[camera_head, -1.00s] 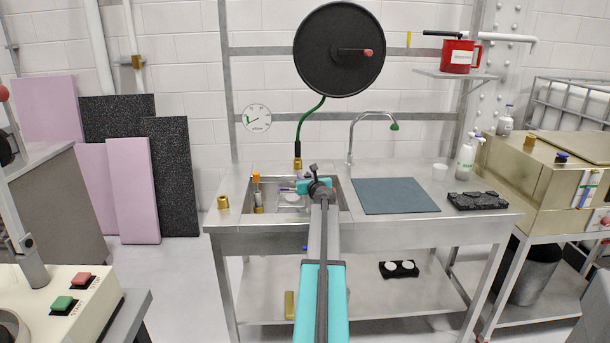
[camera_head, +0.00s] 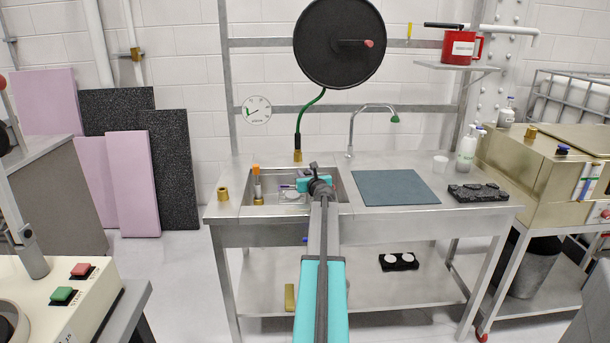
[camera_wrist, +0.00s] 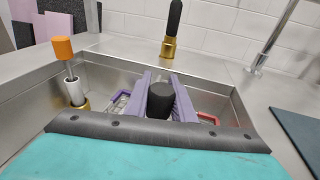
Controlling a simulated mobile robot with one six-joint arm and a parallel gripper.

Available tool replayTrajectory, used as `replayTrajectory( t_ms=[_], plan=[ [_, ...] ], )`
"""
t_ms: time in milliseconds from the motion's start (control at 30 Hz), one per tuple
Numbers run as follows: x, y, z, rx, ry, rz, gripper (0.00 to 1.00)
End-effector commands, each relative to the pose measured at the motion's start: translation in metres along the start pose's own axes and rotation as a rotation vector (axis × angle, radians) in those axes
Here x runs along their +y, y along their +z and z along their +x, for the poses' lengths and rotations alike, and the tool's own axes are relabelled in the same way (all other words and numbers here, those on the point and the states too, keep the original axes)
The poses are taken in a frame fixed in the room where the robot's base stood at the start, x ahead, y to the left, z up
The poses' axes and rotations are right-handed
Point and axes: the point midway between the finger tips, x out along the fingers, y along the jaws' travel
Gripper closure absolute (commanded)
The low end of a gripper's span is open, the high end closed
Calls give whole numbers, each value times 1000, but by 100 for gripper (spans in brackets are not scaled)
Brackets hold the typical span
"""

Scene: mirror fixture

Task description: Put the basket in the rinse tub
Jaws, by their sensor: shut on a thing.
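The rinse tub (camera_head: 285,209) is a steel sink basin set into the bench; its rim also shows in the wrist view (camera_wrist: 28,108). My gripper (camera_wrist: 165,88) reaches into the basin, with lilac-grey fingers on either side of a black round knob (camera_wrist: 160,101). The knob seems to be the basket's handle. Parts of what looks like the basket show low in the basin, with a purple edge (camera_wrist: 118,101) to the left and a red edge (camera_wrist: 208,118) to the right. My wrist hides most of it, and I cannot tell whether it touches the floor.
An orange-topped post (camera_wrist: 64,50) in a brass fitting stands in the basin's left side. A hanging hose with a brass end (camera_head: 298,155) is behind the basin. A tap (camera_head: 394,118) and a blue-grey mat (camera_head: 397,187) lie to the right. A brass piece (camera_head: 223,194) stands left.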

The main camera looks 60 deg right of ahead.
Motion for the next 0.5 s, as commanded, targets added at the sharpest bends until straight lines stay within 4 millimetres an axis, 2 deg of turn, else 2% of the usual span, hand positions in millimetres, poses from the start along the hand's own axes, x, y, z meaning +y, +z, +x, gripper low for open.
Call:
replayTrajectory(
  t_ms=[333,367,467,500],
  plan=[
    [-1,-1,0,-3,-2,1,100],
    [0,-4,1,0,0,0,76],
    [0,-4,0,0,-1,0,59],
    [0,-4,0,0,-1,0,59]
  ],
)
